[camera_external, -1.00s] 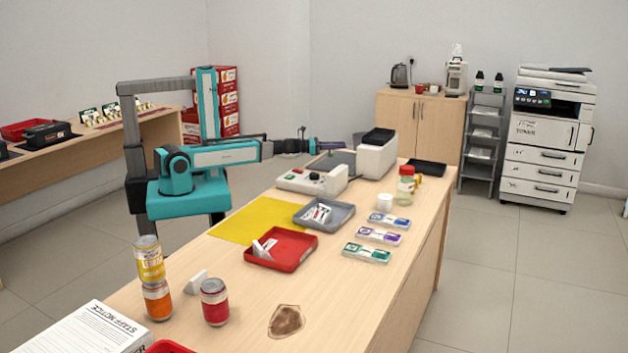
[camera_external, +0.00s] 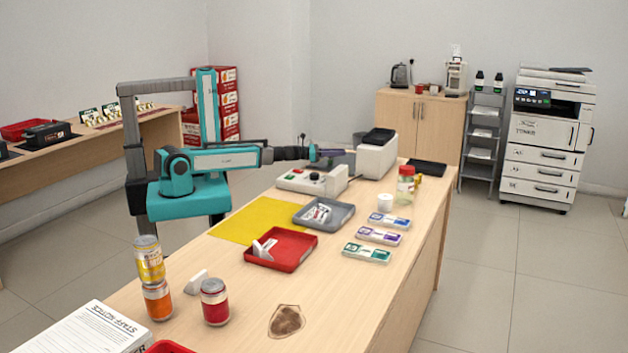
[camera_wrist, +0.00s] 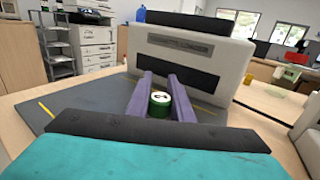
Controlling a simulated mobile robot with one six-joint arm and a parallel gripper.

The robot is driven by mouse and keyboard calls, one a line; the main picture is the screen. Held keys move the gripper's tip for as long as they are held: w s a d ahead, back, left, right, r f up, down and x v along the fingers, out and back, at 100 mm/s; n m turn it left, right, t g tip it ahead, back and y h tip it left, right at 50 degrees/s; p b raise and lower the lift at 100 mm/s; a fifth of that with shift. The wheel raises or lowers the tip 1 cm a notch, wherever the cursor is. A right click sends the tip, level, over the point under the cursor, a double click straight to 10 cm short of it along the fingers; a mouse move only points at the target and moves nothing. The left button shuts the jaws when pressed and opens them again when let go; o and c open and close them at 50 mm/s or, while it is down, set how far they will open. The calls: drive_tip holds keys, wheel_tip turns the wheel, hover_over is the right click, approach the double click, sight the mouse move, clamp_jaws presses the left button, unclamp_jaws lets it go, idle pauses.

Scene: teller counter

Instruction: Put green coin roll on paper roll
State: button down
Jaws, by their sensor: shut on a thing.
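My gripper (camera_external: 328,153) is at the far end of the counter, in front of the white machine. In the wrist view its two purple fingers (camera_wrist: 160,97) are shut on the green coin roll (camera_wrist: 160,104), whose pale round end faces the camera. The roll is too small to make out in the external view. I cannot see the paper roll in the wrist view.
The white machine (camera_external: 376,157) stands by the dark mat (camera_wrist: 90,107). Bare counter lies near the paper roll.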

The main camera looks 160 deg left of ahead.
drive_tip(key=shift+f, duration=0.1)
drive_tip(key=c, duration=1.6)
unclamp_jaws()
drive_tip(key=shift+o, duration=0.2)
drive_tip(key=shift+s+d, duration=0.15)
drive_tip(key=shift+d, duration=0.5)
drive_tip(key=p+v, duration=0.1)
drive_tip(key=v, duration=0.2)
drive_tip(key=p+v, duration=0.1)
drive_tip(key=v, duration=0.1)
drive_tip(key=shift+r+p, duration=0.3)
drive_tip(key=shift+p, duration=0.65)
drive_tip(key=p, duration=0.3)
drive_tip(key=shift+s+d+f, duration=0.1)
drive_tip(key=shift+d, duration=0.2)
drive_tip(key=p+v, duration=0.2)
drive_tip(key=p, duration=0.4)
drive_tip(key=shift+p, duration=0.3)
